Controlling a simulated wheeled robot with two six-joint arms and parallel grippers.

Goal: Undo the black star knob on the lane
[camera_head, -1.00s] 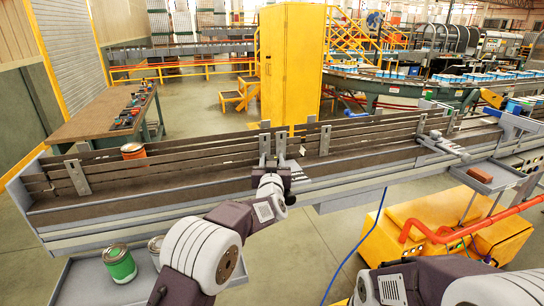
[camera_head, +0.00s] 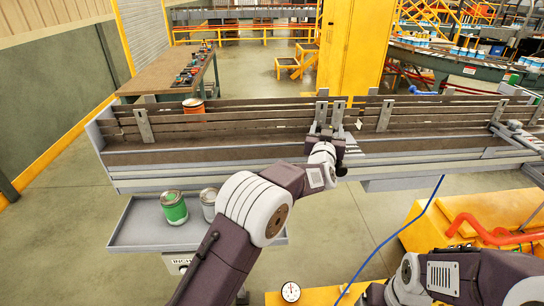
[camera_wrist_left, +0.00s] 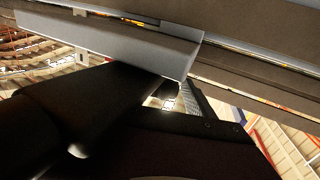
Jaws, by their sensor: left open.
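The lane (camera_head: 240,153) is a long grey conveyor with brown slatted side rails, running across the head view. My left gripper (camera_head: 327,128) is at the rail near the middle of the lane, beside a pair of upright grey brackets (camera_head: 338,112). It is open; its fingertips are hard to separate from the brackets. In the left wrist view, the dark fingers (camera_wrist_left: 165,105) are close under a light grey bar (camera_wrist_left: 110,42) and dark rails. I cannot make out the black star knob for certain in either view.
An orange-banded can (camera_head: 193,106) stands by the lane's left part. A grey tray (camera_head: 135,228) below holds a green can (camera_head: 173,207) and a grey can (camera_head: 209,203). A yellow cabinet (camera_head: 355,50) stands behind. A blue cable (camera_head: 405,238) and yellow machine (camera_head: 445,215) are at lower right.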

